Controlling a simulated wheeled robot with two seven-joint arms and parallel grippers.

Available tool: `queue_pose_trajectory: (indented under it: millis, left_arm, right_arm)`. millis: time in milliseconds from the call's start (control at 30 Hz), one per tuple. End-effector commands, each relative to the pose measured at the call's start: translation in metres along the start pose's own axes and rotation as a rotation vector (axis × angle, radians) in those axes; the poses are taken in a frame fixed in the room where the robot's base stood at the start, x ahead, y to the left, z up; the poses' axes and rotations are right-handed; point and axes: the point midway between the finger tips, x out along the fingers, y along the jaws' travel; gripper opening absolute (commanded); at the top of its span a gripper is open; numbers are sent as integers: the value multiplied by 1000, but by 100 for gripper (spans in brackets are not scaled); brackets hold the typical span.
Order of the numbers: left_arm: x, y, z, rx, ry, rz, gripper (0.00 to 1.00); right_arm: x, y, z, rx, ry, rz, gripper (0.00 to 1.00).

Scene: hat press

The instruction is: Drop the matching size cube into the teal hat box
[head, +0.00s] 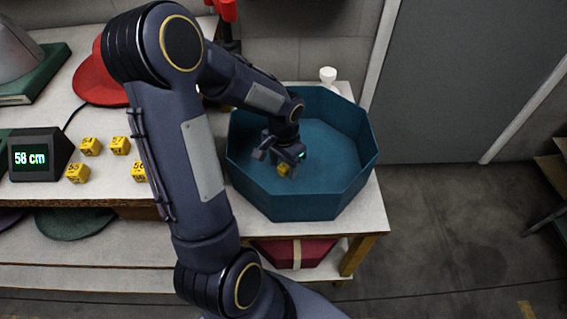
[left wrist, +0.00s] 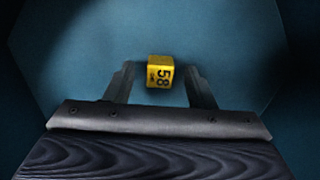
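The teal hat box (head: 345,188) is an open octagonal tub at the right end of the workbench. My left gripper (head: 288,166) is inside its opening, pointing down. A yellow cube (head: 284,170) shows just below the fingers. In the left wrist view the cube (left wrist: 160,72) reads 58, and the open fingers (left wrist: 160,88) stand apart with a gap on both sides of it. I cannot tell whether the cube is in the air or on the box floor. The display (head: 38,158) reads 58 cm. My right gripper is not in view.
Several other yellow cubes (head: 90,146) sit on the bench beside the display. A red hat (head: 98,80) lies behind them. A small white object (head: 327,76) stands behind the box. A dark red box (head: 300,252) is on the lower shelf.

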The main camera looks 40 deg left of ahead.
Motion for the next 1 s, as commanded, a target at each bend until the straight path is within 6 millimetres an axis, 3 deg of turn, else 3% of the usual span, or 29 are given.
queue_pose_trajectory:
  millis: [267, 700, 1000]
  left_arm:
    - [-2, 0, 0, 0, 0, 0, 50]
    - [-68, 0, -1, 0, 3, -1, 50]
    - [-78, 0, 0, 0, 0, 0, 50]
  right_arm:
    - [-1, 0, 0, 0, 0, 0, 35]
    - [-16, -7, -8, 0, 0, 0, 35]
    - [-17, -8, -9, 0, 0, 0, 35]
